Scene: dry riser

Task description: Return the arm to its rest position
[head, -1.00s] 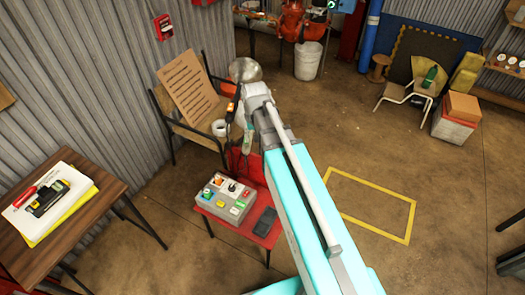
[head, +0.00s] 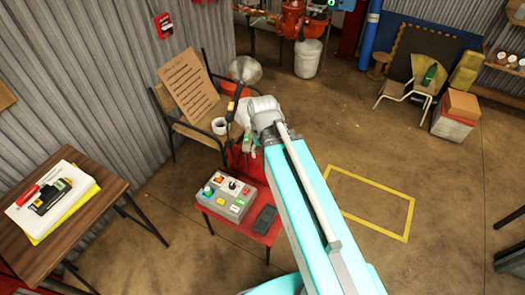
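My arm reaches up from the bottom right of the head view, over the floor beside a red chair. My gripper (head: 246,146) hangs from the arm's far end, above the back of the red chair (head: 236,226). It is small and partly hidden by the wrist, so I cannot tell whether its fingers are open or shut, or whether it holds anything. A grey control box (head: 227,195) with coloured buttons sits on the red chair's seat, with a dark flat device (head: 264,219) to its right.
A wooden chair (head: 196,133) with a cardboard sheet (head: 188,88) and a white roll (head: 219,126) stands behind. A wooden table (head: 99,208) is at left. Red pipework (head: 296,20) and a white bucket (head: 308,59) are at the back. The yellow floor rectangle (head: 371,184) at right is empty.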

